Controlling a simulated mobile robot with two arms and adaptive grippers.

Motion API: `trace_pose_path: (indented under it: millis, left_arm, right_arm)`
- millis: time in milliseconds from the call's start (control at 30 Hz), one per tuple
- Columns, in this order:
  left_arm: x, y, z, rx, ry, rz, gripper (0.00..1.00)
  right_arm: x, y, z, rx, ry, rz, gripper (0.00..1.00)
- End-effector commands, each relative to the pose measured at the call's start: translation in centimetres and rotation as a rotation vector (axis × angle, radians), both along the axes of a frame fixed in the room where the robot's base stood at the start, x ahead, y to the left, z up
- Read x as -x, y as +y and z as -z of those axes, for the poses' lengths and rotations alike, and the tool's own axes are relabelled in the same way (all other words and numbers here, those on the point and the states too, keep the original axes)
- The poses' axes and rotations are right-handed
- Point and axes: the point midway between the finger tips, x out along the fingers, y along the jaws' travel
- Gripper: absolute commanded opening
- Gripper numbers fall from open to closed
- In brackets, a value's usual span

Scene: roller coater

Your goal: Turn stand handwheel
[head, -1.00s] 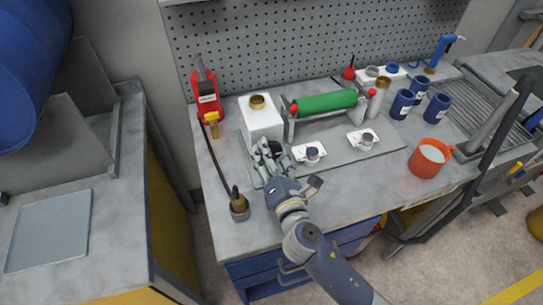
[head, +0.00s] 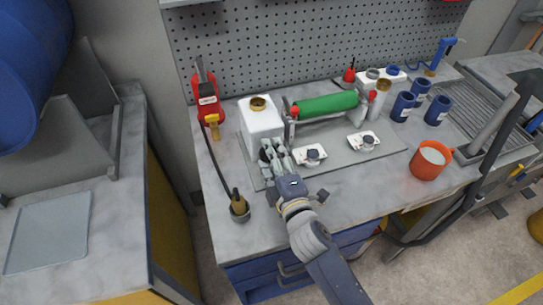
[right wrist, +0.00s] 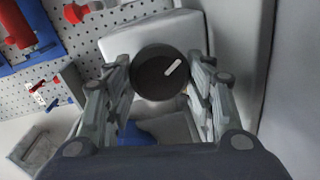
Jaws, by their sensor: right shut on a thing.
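The handwheel is a round dark knob (right wrist: 150,76) with a short white mark on its face. It faces the camera in the right wrist view, in front of a pale housing. In the head view the white housing (head: 262,122) with a brass cap stands left of the green roller (head: 326,104), and the knob is mostly hidden by my fingers. My right gripper (head: 268,155) is at the front of this housing. In the right wrist view its two fingers (right wrist: 160,78) are on either side of the knob, shut on it. My left gripper is not in view.
Two small white units with dark knobs (head: 312,154) (head: 367,140) sit right of the gripper on the grey plate.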

Motion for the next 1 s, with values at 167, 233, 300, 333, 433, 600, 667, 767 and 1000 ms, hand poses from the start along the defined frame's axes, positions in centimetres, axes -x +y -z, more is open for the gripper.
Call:
trace_pose_path:
  millis: [167,233,300,333,433,600,667,767,1000]
  left_arm:
    - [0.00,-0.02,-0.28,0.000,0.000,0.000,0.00]
    - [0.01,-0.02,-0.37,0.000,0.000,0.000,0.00]
    - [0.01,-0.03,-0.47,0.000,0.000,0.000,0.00]
    - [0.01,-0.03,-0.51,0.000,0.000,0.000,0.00]
    - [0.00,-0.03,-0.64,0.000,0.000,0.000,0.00]
    - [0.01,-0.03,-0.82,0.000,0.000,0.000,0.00]
    - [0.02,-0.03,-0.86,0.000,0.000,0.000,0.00]
    - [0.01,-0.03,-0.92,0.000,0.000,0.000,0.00]
    - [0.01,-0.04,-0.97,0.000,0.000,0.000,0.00]
  right_arm:
    - [-0.07,-0.05,-0.22,-0.158,0.049,0.001,0.26]
    - [-0.08,-0.08,-0.25,-0.217,0.068,0.001,0.26]
    - [-0.07,-0.09,-0.26,-0.273,0.087,0.001,0.26]
    - [-0.07,-0.09,-0.27,-0.295,0.093,0.000,0.26]
    - [-0.08,-0.12,-0.29,-0.365,0.116,0.001,0.26]
    - [-0.09,-0.12,-0.30,-0.458,0.146,0.000,0.26]
    - [-0.09,-0.13,-0.28,-0.482,0.154,0.000,0.26]
    - [-0.09,-0.14,-0.26,-0.515,0.166,0.001,0.26]
    - [-0.11,-0.15,-0.27,-0.551,0.176,-0.001,0.26]
